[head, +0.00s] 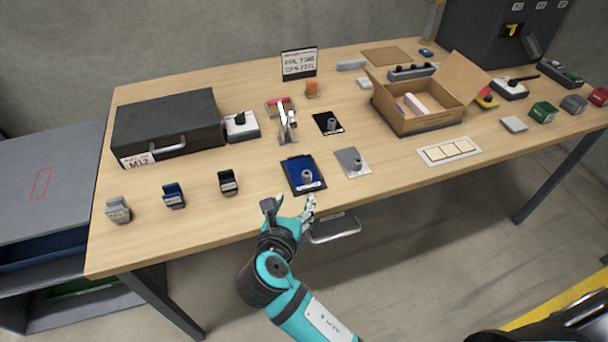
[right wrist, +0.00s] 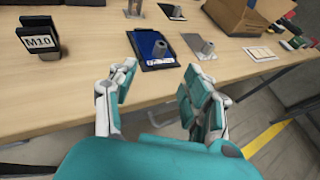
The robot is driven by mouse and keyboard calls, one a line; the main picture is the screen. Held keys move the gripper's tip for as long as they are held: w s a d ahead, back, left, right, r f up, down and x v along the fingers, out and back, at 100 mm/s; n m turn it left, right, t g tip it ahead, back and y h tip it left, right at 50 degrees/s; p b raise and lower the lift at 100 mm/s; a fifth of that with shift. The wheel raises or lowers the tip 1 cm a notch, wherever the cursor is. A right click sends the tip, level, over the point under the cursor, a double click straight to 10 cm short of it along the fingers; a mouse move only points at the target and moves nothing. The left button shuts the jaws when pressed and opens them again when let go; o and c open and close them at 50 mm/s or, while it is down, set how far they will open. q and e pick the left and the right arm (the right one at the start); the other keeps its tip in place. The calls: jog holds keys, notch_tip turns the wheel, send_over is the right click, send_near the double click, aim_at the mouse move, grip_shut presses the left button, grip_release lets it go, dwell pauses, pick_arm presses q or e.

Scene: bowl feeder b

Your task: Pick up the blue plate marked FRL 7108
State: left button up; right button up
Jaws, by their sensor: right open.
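The blue plate (head: 302,173) lies on a darker base near the table's front edge, with a grey cylindrical knob standing on it and a pale label at its front. The label is too small to read. The plate also shows in the right wrist view (right wrist: 147,46), ahead of the fingers. My right gripper (head: 289,207) is open and empty at the table's front edge, just short of the plate and apart from it. Its two spread fingers show in the right wrist view (right wrist: 158,92). My left gripper is not in view.
A grey plate (head: 347,158) with a knob lies right of the blue one, and a black plate (head: 325,119) lies behind. Small blocks (head: 174,194) stand to the left. A black case (head: 168,122) and an open cardboard box (head: 408,118) stand further back.

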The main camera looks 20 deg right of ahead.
send_near(306, 174)
jog(key=x, duration=0.4)
jog(key=shift+a+f, duration=0.1)
jog(key=shift+f, duration=0.05)
jog(key=shift+x, duration=2.65)
grip_shut()
